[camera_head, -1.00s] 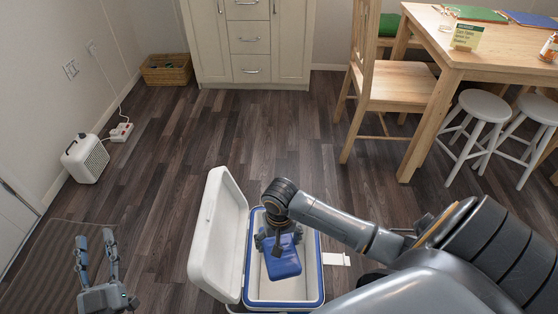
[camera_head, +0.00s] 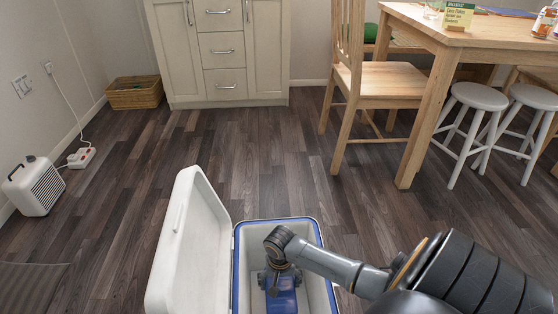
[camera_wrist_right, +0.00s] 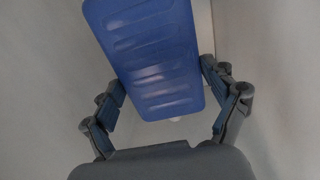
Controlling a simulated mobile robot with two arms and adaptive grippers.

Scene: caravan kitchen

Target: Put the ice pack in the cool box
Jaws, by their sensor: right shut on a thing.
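The cool box (camera_head: 314,232) stands open on the floor at the bottom of the head view. It is white with a blue rim, and its lid (camera_head: 190,250) is swung up to the left. My right gripper (camera_head: 279,283) reaches down inside the box. It is shut on the blue ice pack (camera_head: 284,300), which is inside the box's walls. In the right wrist view the ice pack (camera_wrist_right: 150,55) sits between the two fingers, with pale walls around it. Whether it touches the box floor cannot be told. My left gripper is not in view.
A white heater (camera_head: 34,187) and a power strip (camera_head: 82,157) are on the floor at the left. A wicker basket (camera_head: 135,93) stands by the cabinet (camera_head: 222,50). A chair (camera_head: 375,85), a table (camera_head: 480,45) and white stools (camera_head: 478,97) are at the right. The floor beyond the box is clear.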

